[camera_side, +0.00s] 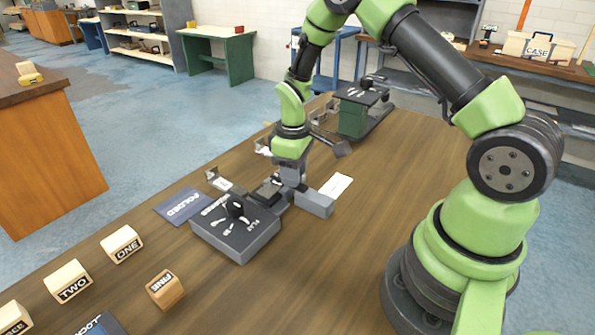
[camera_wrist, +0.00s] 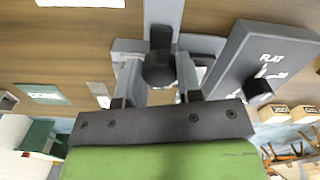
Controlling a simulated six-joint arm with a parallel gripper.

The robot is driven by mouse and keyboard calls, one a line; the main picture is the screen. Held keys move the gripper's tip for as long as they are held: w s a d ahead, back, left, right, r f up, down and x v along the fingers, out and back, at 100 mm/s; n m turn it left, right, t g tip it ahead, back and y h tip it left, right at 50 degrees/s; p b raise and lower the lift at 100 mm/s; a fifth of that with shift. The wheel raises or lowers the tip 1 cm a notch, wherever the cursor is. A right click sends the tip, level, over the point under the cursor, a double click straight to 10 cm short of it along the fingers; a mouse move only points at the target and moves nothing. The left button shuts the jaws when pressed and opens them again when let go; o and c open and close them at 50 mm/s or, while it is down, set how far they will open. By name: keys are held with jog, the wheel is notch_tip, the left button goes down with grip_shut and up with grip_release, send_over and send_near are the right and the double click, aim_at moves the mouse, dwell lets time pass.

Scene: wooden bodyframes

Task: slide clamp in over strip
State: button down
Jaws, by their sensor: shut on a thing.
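My gripper (camera_side: 291,183) points down at the middle of the wooden table. In the wrist view its two fingers (camera_wrist: 159,75) are closed around a dark round knob (camera_wrist: 158,69). The knob belongs to a grey slide clamp, whose bar (camera_wrist: 164,14) runs away from the fingers. In the side view a grey block of the clamp (camera_side: 314,203) shows right of the fingers. I cannot clearly make out the strip; the fingers and clamp cover the spot, and whether the clamp lies over it cannot be told.
A grey box marked FLAT (camera_side: 236,238) with a black knob stands close left of my gripper. A blue FOLDED mat (camera_side: 183,206) lies beyond it. Small metal brackets (camera_side: 219,180) stand along the far edge. A white card (camera_side: 336,186) lies to the right. Wooden number blocks (camera_side: 122,244) stand at front left.

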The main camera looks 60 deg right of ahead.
jog(key=c, duration=0.8)
grip_release()
jog(key=shift+w, duration=0.2)
notch_tip(320, 180, up, 10)
jog(key=shift+r, duration=0.1)
jog(key=s+a+r+m+t, duration=0.2)
jog(key=s+a+r, duration=0.1)
jog(key=r, duration=0.5)
jog(key=s+a+r+m+t, duration=0.1)
jog(key=s+a+r, duration=0.1)
jog(key=s, duration=0.3)
jog(key=s+a+r+m+t+y, duration=0.1)
jog(key=s+a+r+m+t, duration=0.1)
jog(key=s, duration=0.3)
jog(key=s+a+r+m+t+y, duration=0.1)
jog(key=s+a+r+m+t, duration=0.1)
jog(key=s+r, duration=0.2)
jog(key=shift+s+a, duration=0.4)
jog(key=shift+s, duration=0.45)
